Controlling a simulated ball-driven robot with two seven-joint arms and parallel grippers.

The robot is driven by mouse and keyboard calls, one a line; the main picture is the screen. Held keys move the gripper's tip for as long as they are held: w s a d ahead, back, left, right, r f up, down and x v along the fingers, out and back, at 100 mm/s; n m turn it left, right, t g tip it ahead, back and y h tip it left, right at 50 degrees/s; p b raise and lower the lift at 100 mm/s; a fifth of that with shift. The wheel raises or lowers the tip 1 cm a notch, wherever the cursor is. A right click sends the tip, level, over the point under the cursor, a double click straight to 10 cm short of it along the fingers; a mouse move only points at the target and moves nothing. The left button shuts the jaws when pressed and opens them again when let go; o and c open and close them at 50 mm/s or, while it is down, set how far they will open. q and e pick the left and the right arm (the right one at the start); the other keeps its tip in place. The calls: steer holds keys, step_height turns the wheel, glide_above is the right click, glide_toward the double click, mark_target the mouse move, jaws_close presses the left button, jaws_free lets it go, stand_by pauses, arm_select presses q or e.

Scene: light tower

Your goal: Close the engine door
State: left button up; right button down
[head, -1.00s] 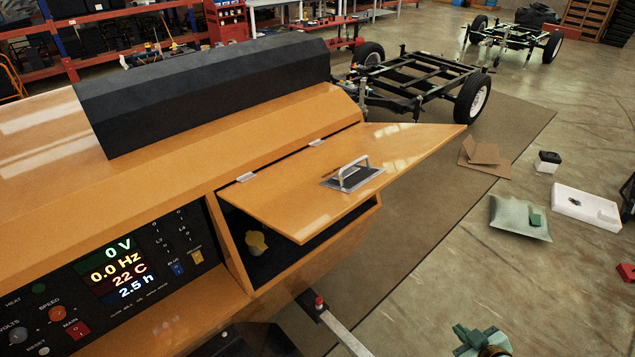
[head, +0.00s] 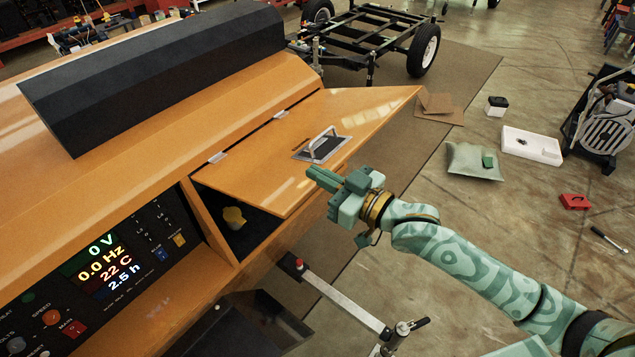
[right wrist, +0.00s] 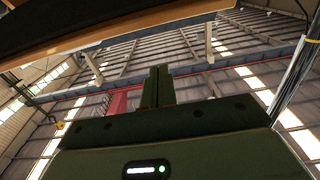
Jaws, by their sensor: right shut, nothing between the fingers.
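The orange engine door (head: 270,170) is hinged along its top edge and stands raised, sticking out over the dark compartment in the orange housing. A metal handle on a grey plate (head: 322,146) is on its upper face. A yellow part (head: 234,217) shows inside the open compartment. My right gripper (head: 313,175) is shut and empty, close to the door's outer edge in the head view; I cannot tell whether it touches. In the right wrist view its fingers (right wrist: 157,87) are together, with an orange edge (right wrist: 150,26) above them. My left gripper is not in view.
The control panel (head: 110,255) is left of the compartment. A metal tow bar (head: 340,300) sticks out below. A grey-green pillow (head: 473,161), a white box (head: 531,145) and a red block (head: 575,202) lie on the floor at right. A wheeled chassis (head: 370,35) stands behind.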

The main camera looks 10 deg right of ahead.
mark_target(318, 188)
steer(key=shift+x, duration=1.1)
steer(key=f, duration=0.2)
steer(key=s+d+f, duration=0.1)
steer(key=f, duration=0.1)
steer(key=shift+s, duration=0.1)
